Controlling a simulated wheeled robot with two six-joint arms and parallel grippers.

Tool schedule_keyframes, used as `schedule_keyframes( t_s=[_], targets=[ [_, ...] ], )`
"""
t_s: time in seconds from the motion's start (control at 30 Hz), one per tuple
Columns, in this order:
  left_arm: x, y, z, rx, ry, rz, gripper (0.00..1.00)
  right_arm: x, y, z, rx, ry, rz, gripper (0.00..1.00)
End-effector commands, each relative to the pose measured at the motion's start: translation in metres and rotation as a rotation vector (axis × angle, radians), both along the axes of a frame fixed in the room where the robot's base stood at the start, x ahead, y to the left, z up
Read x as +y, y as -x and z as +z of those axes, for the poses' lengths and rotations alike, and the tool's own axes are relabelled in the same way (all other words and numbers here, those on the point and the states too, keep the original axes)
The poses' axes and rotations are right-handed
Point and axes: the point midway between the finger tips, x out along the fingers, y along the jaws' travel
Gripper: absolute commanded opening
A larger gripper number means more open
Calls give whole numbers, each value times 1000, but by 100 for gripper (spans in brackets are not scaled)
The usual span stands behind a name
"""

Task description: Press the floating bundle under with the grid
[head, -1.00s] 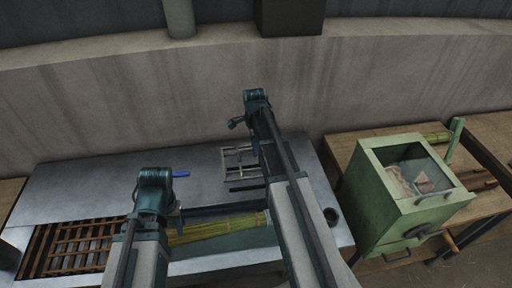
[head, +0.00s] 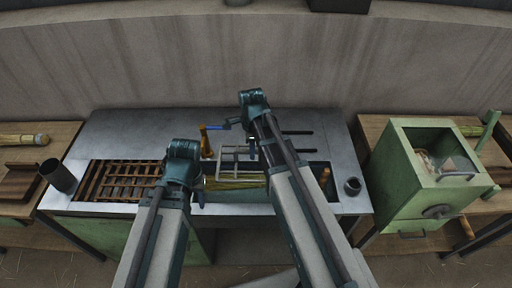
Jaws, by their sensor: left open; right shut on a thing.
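The yellow-green bundle (head: 232,184) lies lengthwise in the trough (head: 262,196) in the metal table, partly hidden by my arms. The pale wire grid (head: 232,157) is in my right gripper (head: 251,146), which is shut on it. The grid is over the trough's back edge, just behind the bundle in the picture; its height above the bundle is hard to tell. My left gripper (head: 201,190) is open at the bundle's left end. Whether it touches the bundle cannot be told.
A brown slatted rack (head: 125,181) fills the left of the table. An orange-handled tool (head: 206,141) and two dark bars (head: 297,132) lie behind the trough. A dark cup (head: 353,187) stands right. A green box machine (head: 420,185) stands further right. The table's back left is clear.

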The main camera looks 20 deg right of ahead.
Motion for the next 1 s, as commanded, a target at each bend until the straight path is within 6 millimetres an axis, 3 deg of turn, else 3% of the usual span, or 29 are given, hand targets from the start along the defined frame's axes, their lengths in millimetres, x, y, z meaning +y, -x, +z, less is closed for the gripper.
schedule_keyframes(
  t_s=[0.37,1.0],
  targets=[
    [0,0,-6,0,0,0,50,0,0,-6,0,0,0,0],
    [0,0,-43,0,0,2,50,0,0,-43,0,0,0,0]
  ],
)
